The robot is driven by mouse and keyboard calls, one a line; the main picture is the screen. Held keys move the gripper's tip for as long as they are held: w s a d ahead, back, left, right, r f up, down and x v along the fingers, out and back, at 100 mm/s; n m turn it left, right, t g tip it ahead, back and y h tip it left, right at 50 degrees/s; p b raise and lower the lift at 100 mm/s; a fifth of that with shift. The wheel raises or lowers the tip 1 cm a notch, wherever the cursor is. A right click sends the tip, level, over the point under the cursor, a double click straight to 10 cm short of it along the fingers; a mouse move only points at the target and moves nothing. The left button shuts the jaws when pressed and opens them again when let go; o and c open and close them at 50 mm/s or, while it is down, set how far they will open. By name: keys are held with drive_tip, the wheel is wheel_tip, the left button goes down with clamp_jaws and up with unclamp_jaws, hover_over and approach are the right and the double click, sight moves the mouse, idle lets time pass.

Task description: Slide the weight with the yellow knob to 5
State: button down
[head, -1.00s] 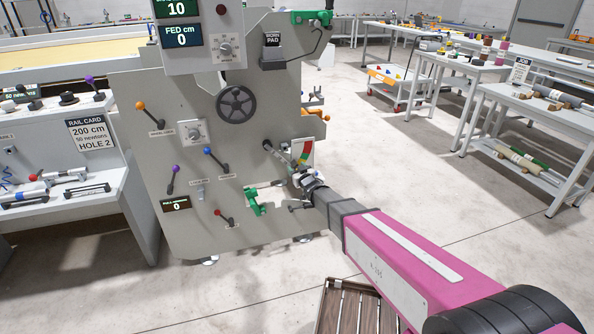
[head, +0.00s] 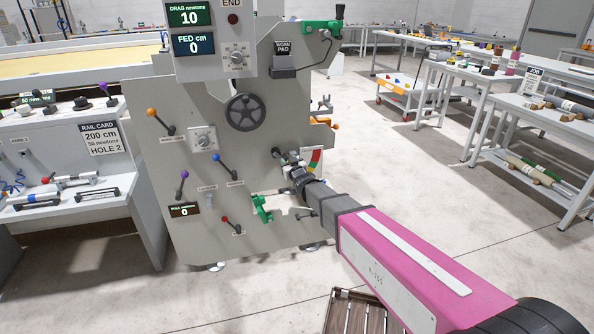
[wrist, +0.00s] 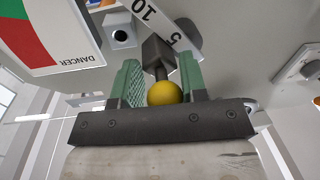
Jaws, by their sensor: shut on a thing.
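In the wrist view the yellow knob (wrist: 164,93) sits between the green pads of my gripper (wrist: 158,85). My gripper is shut on the weight with this knob. The weight's dark angular block (wrist: 157,54) lies just beyond the knob, against a white scale strip (wrist: 155,20). The strip shows the figures 10 and 5 upside down; the block is close to the 5. The block partly covers the strip, so its exact mark cannot be read. In the head view my gripper (head: 296,174) is at the machine's right face, hiding the knob and weight.
A red and green card reading DANCER (wrist: 88,60) is close beside my gripper. A green lever (head: 262,210) is below left, and a handwheel (head: 246,112) is above left on the grey machine (head: 150,215). A slatted wooden crate (head: 352,312) lies on the floor under my arm.

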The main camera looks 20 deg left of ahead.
drive_tip(key=shift+s+a+r, duration=0.2)
drive_tip(key=shift+s+a, duration=0.05)
drive_tip(key=shift+a, duration=0.1)
drive_tip(key=c, duration=0.8)
unclamp_jaws()
drive_tip(key=shift+s+a+r, duration=0.1)
drive_tip(key=shift+a, duration=0.05)
drive_tip(key=shift+d, duration=0.2)
drive_tip(key=shift+d, duration=0.1)
drive_tip(key=v, duration=1)
drive_tip(key=shift+s, duration=0.2)
